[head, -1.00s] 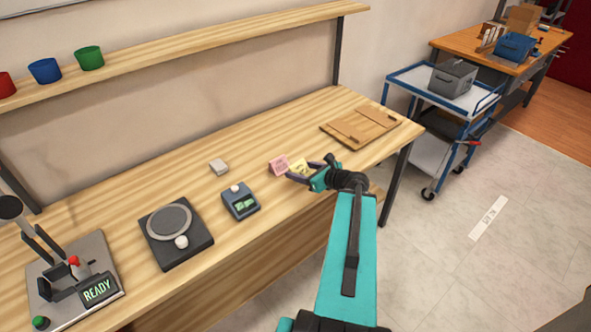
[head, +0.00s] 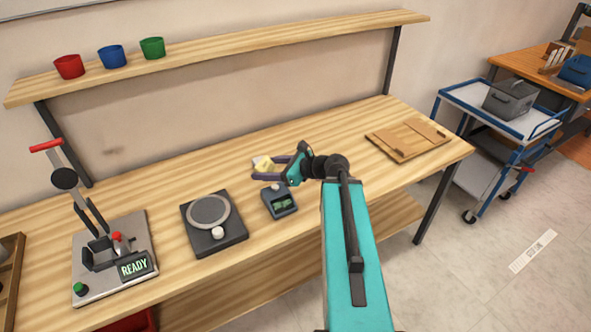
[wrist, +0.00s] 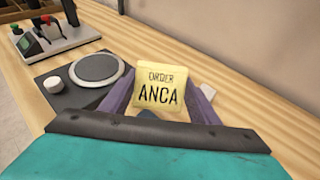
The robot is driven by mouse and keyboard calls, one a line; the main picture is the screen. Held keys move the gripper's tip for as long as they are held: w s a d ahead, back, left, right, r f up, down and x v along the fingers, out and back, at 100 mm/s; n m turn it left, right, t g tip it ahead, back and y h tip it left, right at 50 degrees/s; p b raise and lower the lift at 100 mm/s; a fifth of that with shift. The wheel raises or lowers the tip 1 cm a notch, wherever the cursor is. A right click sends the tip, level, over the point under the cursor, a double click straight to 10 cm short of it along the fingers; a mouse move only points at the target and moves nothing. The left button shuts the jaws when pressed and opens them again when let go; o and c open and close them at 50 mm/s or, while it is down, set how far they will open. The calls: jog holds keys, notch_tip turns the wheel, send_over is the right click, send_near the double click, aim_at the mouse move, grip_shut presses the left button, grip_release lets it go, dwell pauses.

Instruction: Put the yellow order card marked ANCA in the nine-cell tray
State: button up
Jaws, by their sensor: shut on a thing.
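The yellow order card marked ANCA (wrist: 162,92) is upright between the two purple fingers of my gripper (wrist: 160,108) in the wrist view. In the head view the card (head: 263,163) shows small at the tips of my gripper (head: 272,167), above the bench. My gripper is shut on it. A wooden tray-like thing with dividers (head: 8,284) is cut off at the left edge of the head view; its cells cannot be counted.
A press with a READY display (head: 134,267) stands further left. A wooden board (head: 408,139) lies at the right. Three cups stand on the shelf (head: 220,55).

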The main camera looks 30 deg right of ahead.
jog(key=a+r+n+g+y, duration=0.2)
jog(key=a, duration=0.7)
jog(key=w+a+r+n+g+y, duration=0.1)
jog(key=a+r+n+y, duration=0.1)
jog(key=a, duration=0.7)
jog(key=shift+w+a+r+g, duration=0.15)
jog(key=shift+a+r+g, duration=0.1)
jog(key=shift+r+g, duration=0.15)
jog(key=shift+f, duration=0.1)
